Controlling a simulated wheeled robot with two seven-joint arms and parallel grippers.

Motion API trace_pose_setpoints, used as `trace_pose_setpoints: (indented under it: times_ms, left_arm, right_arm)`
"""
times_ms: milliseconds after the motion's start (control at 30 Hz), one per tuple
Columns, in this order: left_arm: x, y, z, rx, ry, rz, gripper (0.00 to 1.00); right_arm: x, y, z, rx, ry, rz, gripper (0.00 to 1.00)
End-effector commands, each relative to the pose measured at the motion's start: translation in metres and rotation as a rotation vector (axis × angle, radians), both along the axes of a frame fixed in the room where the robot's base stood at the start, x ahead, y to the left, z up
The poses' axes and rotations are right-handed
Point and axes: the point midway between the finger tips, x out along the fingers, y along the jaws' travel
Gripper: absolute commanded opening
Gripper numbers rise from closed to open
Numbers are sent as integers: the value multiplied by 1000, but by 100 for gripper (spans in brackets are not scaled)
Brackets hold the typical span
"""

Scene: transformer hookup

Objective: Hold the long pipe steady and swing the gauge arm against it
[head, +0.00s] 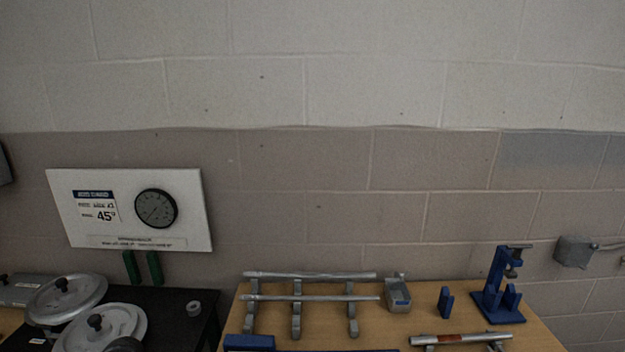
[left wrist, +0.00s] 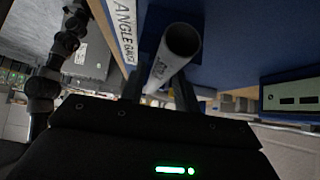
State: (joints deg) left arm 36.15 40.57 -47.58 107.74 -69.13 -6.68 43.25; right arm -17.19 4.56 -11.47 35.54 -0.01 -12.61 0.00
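In the left wrist view a grey hollow pipe (left wrist: 163,69) shows its open round end, in front of a dark blue block. A white strip lettered ANGLE GAUGE (left wrist: 124,32) on a blue body is beside it. My left gripper (left wrist: 158,84) has its two dark fingers apart, one on either side of the pipe; I see no clear contact. In the head view two long silver pipes, a rear one (head: 310,275) and a front one (head: 315,298), lie across grey supports. The gauge arm cannot be made out. Neither gripper shows in the head view.
On the wooden table (head: 545,340) are a blue stand (head: 497,285), a small blue block (head: 446,301), a grey box (head: 398,296), a red-banded pipe (head: 460,338) and a blue piece (head: 249,342) at the front. A black table (head: 180,310) with round grey lids is at left.

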Motion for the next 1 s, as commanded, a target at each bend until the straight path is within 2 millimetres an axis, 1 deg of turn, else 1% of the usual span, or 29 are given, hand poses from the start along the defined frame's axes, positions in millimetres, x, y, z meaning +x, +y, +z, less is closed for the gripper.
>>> trace_pose_setpoints:
  times_ms: [33, 100, 367, 467, 567, 800, 1000]
  left_arm:
    - [0, 0, 0, 0, 0, 0, 38]
    - [0, 0, 0, 0, 0, 0, 47]
    - [0, 1, -1, 2, 1, 0, 47]
    - [1, 5, 3, 2, -1, 1, 47]
    - [1, 15, 13, 3, -4, 1, 47]
    - [1, 48, 48, 3, -4, 1, 47]
    - [1, 68, 70, 2, -2, 1, 47]
  right_arm:
    - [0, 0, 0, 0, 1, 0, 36]
    - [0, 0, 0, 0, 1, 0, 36]
    - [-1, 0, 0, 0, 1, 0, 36]
    - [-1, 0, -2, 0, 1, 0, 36]
    - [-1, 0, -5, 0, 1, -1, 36]
    - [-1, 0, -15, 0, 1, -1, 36]
    - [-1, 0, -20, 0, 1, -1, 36]
